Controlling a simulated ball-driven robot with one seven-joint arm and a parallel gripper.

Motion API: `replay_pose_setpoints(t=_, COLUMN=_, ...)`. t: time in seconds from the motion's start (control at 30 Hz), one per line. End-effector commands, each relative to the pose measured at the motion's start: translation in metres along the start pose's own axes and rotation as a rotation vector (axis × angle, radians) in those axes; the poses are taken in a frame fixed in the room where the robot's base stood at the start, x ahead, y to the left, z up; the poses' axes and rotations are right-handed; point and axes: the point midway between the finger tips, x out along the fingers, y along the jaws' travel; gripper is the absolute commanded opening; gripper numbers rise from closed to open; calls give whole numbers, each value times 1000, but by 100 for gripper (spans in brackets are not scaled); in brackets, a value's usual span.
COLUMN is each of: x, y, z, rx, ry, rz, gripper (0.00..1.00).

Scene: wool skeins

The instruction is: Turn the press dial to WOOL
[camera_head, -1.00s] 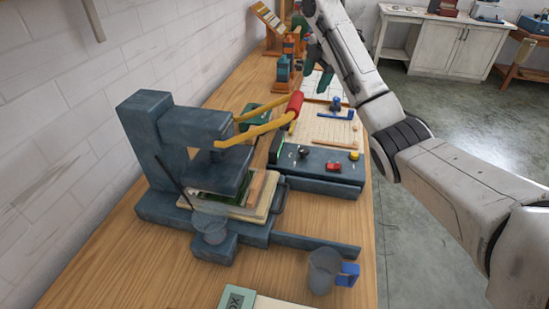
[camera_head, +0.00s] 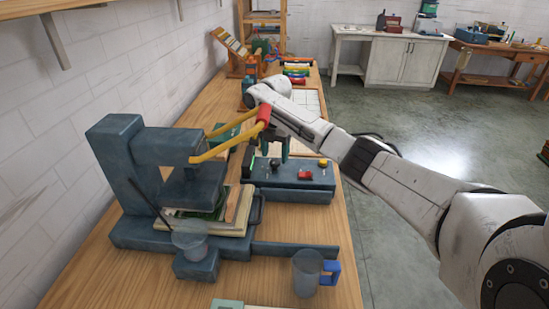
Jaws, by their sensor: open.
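The control panel (camera_head: 313,184) is a dark blue-grey box to the right of the press (camera_head: 118,150). It carries a dark round knob (camera_head: 274,164) near its left end, a red switch (camera_head: 305,175) and a yellow-topped knob (camera_head: 323,163). The dark knob looks like the dial; its setting and any WOOL label are too small to read. My gripper (camera_head: 276,154), with dark green fingers, is open and points down over the panel's left part, just above or around the dark knob. I cannot tell whether it touches. My forearm partly covers the bench behind.
The press's yellow lever with a red grip (camera_head: 264,115) reaches close beside my wrist. A clear cup with a blue handle (camera_head: 307,272) stands at the bench's front right. A small glass bowl (camera_head: 189,238) sits in front of the press. Floor to the right is clear.

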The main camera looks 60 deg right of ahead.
Motion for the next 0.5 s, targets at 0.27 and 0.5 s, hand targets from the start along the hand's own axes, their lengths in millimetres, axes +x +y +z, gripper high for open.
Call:
replay_pose_setpoints(t=0.27, x=26, y=0, z=0, rx=1, ry=0, rz=0, gripper=65)
replay_pose_setpoints(t=0.5, x=28, y=0, z=0, rx=1, ry=-1, rz=1, gripper=65)
